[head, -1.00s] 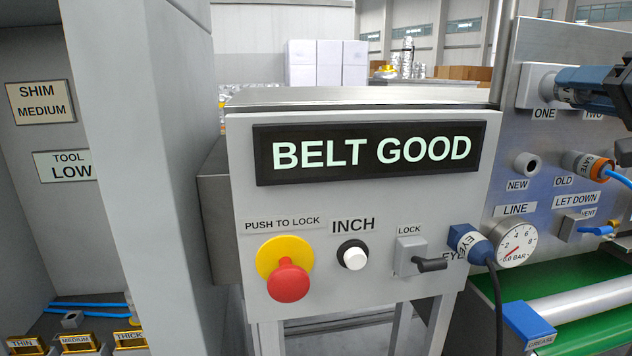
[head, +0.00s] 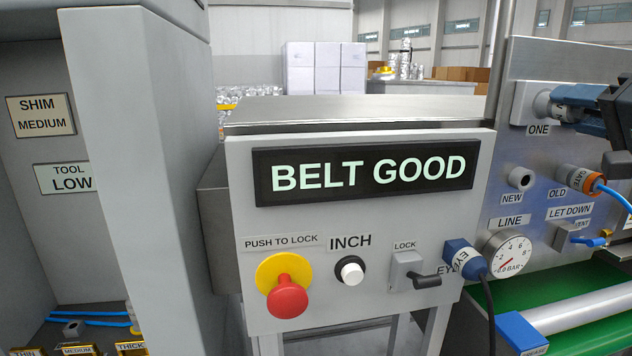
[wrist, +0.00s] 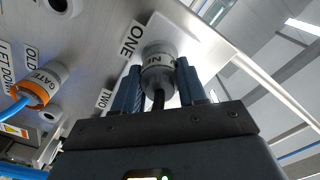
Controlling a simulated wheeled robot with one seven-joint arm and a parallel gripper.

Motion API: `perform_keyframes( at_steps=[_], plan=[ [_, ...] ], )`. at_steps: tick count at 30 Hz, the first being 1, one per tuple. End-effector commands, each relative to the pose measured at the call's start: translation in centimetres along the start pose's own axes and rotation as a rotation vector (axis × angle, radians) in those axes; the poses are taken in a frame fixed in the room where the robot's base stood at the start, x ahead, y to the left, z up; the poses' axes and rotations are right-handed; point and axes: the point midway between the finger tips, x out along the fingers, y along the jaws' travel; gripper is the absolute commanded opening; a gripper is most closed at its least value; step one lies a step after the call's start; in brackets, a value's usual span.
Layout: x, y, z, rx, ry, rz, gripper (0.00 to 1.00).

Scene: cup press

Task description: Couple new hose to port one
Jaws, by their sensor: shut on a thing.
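My gripper (wrist: 160,75) is shut on a grey round plug (wrist: 157,58), the new hose's end, with part of a "NEW" label showing. A dark hose runs back from it between the blue fingers. The plug is lined up at port one, beside the "ONE" label (wrist: 131,40); I cannot tell whether it is fully seated. The "NEW" holder (head: 520,178) looks empty.
The orange-ringed "GATE" plug (head: 578,180) with its blue hose sits at the "OLD" holder. Below are the line gauge (head: 508,256), its needle low, and the let-down valve (head: 572,237).

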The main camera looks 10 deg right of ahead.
Motion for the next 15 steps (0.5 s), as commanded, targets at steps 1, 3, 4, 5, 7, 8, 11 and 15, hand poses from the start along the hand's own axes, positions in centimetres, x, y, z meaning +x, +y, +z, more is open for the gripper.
perform_keyframes(
  at_steps=[1,3,4,5,7,8,11,15],
  plan=[
    [0.08,-0.07,0.08,0.01,-0.004,0.001,0.02],
    [0.09,-0.07,0.11,0.022,-0.004,0.001,0.02],
    [0.09,-0.07,0.12,0.027,-0.004,0.001,0.02],
    [0.09,-0.07,0.12,0.033,-0.005,0.0,0.02],
    [0.09,-0.06,0.11,0.045,-0.004,0.0,0.02],
    [0.08,-0.06,0.1,0.05,-0.004,0.001,0.02],
    [0.07,-0.06,0.07,0.066,-0.004,0.001,0.02],
    [0.07,-0.04,0.1,0.09,-0.004,0.001,0.02]
  ],
)
